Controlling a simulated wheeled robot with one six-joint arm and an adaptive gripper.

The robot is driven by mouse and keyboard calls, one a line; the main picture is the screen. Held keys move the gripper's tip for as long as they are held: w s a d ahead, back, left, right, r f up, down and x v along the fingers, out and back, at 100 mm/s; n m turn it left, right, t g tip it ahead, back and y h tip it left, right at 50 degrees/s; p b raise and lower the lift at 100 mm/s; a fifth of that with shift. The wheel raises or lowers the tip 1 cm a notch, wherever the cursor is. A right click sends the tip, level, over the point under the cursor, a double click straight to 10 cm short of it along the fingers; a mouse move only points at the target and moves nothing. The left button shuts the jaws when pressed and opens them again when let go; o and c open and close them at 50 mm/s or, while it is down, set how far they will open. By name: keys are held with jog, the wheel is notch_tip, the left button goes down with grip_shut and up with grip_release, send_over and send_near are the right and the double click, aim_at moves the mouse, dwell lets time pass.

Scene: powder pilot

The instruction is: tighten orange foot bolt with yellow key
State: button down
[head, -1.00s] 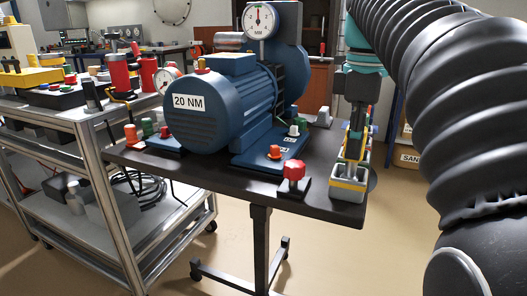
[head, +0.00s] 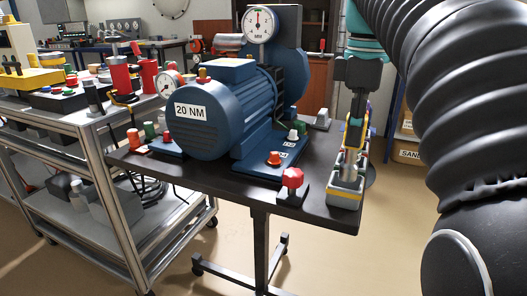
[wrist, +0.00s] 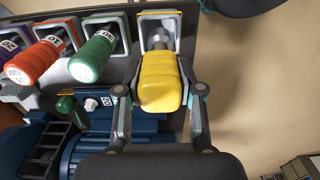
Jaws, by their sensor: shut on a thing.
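My gripper (head: 353,138) is over the key rack (head: 345,201) at the table's right end. In the wrist view its fingers (wrist: 161,94) are closed on the sides of the yellow key's handle (wrist: 160,78). The key's far end points at a square rack slot; I cannot tell whether it is clear of it. An orange foot bolt (head: 274,158) stands on the near blue foot of the motor (head: 215,115), left of my gripper and well apart from it.
Orange (wrist: 32,62) and green (wrist: 92,58) key handles sit beside the yellow one. A red knob (head: 292,178) stands at the table's front edge. A white-capped bolt (head: 293,134) and a dial gauge (head: 259,24) are near the motor. A metal cart (head: 75,122) stands left.

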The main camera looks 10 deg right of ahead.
jog(key=shift+r, duration=0.25)
jog(key=w+a+n, duration=0.7)
jog(key=w+a, duration=0.4)
jog(key=w, duration=0.2)
jog(key=shift+r+n, duration=0.2)
jog(key=shift+n, duration=0.2)
jog(key=shift+f+b, duration=0.8)
jog(key=shift+f, duration=0.7)
dwell(1.4)
jog(key=c, duration=0.7)
grip_release()
jog(key=shift+o, duration=0.2)
